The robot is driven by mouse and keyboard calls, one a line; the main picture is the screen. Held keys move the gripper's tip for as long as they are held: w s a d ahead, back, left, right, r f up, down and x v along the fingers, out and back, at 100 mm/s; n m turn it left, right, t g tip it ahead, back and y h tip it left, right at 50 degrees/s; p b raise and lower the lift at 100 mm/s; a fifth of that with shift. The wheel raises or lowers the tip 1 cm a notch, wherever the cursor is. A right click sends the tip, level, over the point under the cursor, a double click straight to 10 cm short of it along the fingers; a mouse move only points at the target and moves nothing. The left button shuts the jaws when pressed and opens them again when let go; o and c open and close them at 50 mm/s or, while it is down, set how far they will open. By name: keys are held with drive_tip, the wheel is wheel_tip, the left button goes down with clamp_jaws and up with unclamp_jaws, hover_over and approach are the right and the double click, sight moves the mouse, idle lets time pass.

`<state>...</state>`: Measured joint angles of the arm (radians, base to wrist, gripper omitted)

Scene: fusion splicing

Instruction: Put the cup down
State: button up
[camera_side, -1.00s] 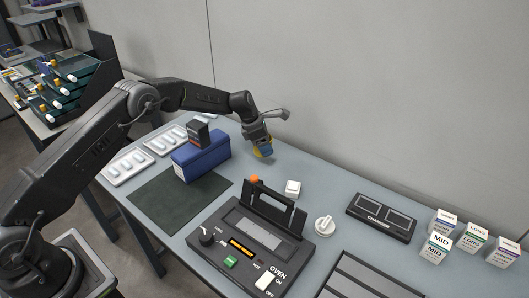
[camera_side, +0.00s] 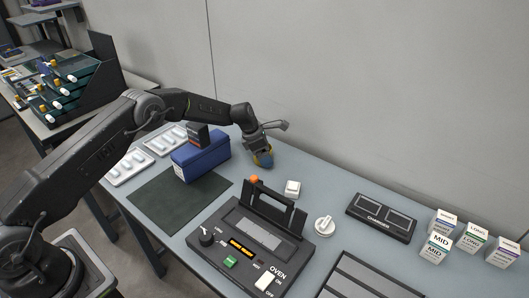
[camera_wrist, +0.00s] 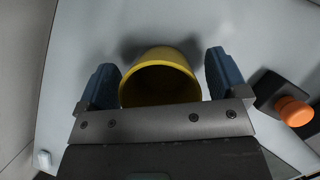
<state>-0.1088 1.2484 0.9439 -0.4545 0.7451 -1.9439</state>
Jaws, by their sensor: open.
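The yellow cup (camera_wrist: 160,80) sits between the two blue fingers of my gripper (camera_wrist: 166,82) in the wrist view. A gap shows between the cup and the right finger; the left finger is close to the cup's side, and I cannot tell if it touches. My gripper is open. In the side view my gripper (camera_side: 261,156) is low at the back of the table, and the cup (camera_side: 266,159) shows only partly behind the fingers. The cup appears to stand on the grey table (camera_side: 300,170).
The oven (camera_side: 250,240) with its raised lid and orange knob (camera_side: 254,180) stands in front of the cup. A blue case (camera_side: 201,153) is to the left. The wall is close behind.

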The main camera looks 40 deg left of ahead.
drive_tip(key=s+r+m, duration=0.4)
drive_tip(key=s+r, duration=0.2)
drive_tip(key=r, duration=0.6)
drive_tip(key=s+r+m, duration=0.3)
drive_tip(key=s+r, duration=0.2)
drive_tip(key=r, duration=0.7)
drive_tip(key=s+d+r+m+t+y, duration=0.1)
drive_tip(key=s+d+r+m+y, duration=0.1)
drive_tip(key=s+r+m, duration=0.7)
drive_tip(key=s+f+m+t+y, duration=0.1)
drive_tip(key=s+m, duration=1)
drive_tip(key=s, duration=1.3)
drive_tip(key=shift+s+d+f, duration=0.25)
drive_tip(key=shift+s+f, duration=0.1)
drive_tip(key=shift+f, duration=0.55)
